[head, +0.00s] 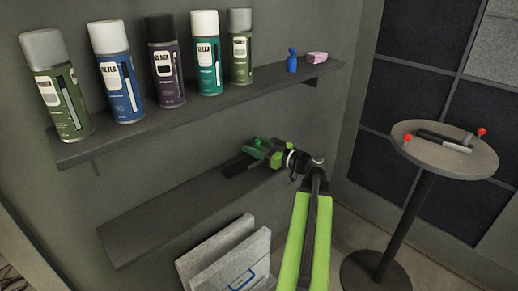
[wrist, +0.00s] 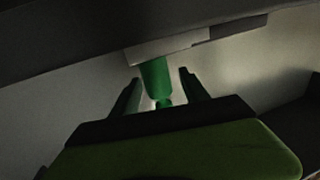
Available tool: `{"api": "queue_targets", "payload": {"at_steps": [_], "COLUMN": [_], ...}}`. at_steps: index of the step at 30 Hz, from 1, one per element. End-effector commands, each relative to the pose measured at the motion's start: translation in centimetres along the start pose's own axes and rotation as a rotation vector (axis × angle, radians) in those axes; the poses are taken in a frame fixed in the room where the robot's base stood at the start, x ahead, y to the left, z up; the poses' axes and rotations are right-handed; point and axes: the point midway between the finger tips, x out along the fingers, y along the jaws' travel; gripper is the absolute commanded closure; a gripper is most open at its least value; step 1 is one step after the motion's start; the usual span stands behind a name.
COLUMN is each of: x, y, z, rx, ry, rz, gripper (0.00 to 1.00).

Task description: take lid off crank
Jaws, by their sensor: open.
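My gripper (head: 266,152) reaches over the right part of the lower shelf. In the wrist view its dark fingers (wrist: 160,78) are apart, one on each side of a green cylindrical piece (wrist: 156,76). I cannot tell whether the fingers touch it. The green piece joins a grey block (wrist: 165,48) with a darker bar beside it. In the head view a dark bar (head: 238,165) lies at the gripper's tip, and the gripper hides part of what is there. I cannot tell for sure which part is the crank and which is its lid.
Several spray cans (head: 121,85), a small blue bottle (head: 292,63) and a pink block (head: 317,57) stand on the upper shelf (head: 190,113). The lower shelf (head: 150,222) is bare at left. Grey panels (head: 215,250) lean below. A round table (head: 470,160) at right holds a dark red-knobbed tool (head: 445,139).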

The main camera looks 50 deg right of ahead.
Motion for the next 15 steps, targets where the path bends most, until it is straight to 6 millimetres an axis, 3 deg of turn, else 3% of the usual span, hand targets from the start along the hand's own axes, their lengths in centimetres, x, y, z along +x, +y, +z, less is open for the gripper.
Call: {"api": "queue_targets", "payload": {"at_steps": [3,9,15], "x": [1.74,1.81,1.81], "y": [0.00,-0.04,-0.05], "z": [-0.01,-0.02,-0.02], "rx": [0.000,0.000,0.000], "ry": [0.000,0.000,0.000], "rz": [-0.002,0.000,-0.001], "gripper": [0.47,0.47,0.73]}}
